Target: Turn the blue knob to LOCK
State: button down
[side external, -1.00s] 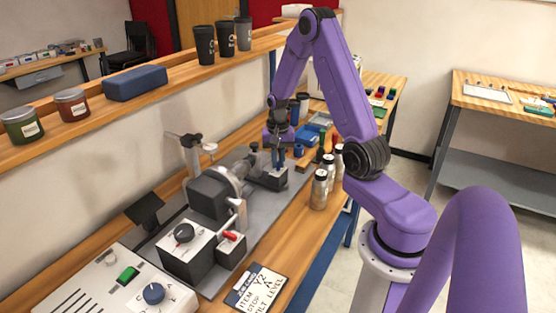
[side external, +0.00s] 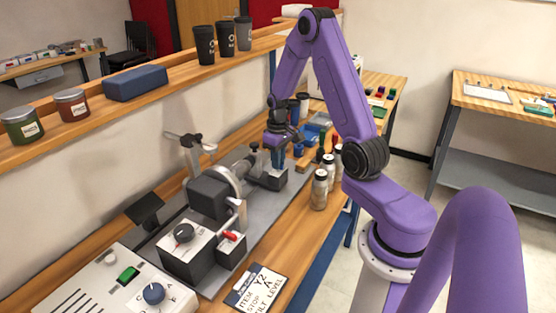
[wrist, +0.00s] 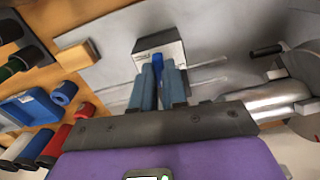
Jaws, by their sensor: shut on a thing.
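The blue knob (wrist: 158,62) shows in the wrist view between my two grey-blue fingers, at the dark block (wrist: 165,47) with a pale label. The label's writing is too small to read, and the fingers hide much of the knob. My gripper (wrist: 158,74) is shut on the knob. In the side external view my gripper (side external: 276,158) points down at the same block (side external: 269,179), at the far end of the grey machine bed. The knob itself cannot be made out there.
A machine with a chuck-like part (side external: 216,190) stands on the bed. Blue and red cylinders (wrist: 63,93) lie left in the wrist view.

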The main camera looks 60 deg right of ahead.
jog(key=shift+n, duration=0.6)
jog(key=c, duration=1.2)
grip_release()
jog(key=shift+o, duration=0.2)
jog(key=shift+r, duration=0.1)
notch_tip(320, 180, up, 17)
jog(key=shift+r, duration=0.15)
notch_tip(320, 180, up, 7)
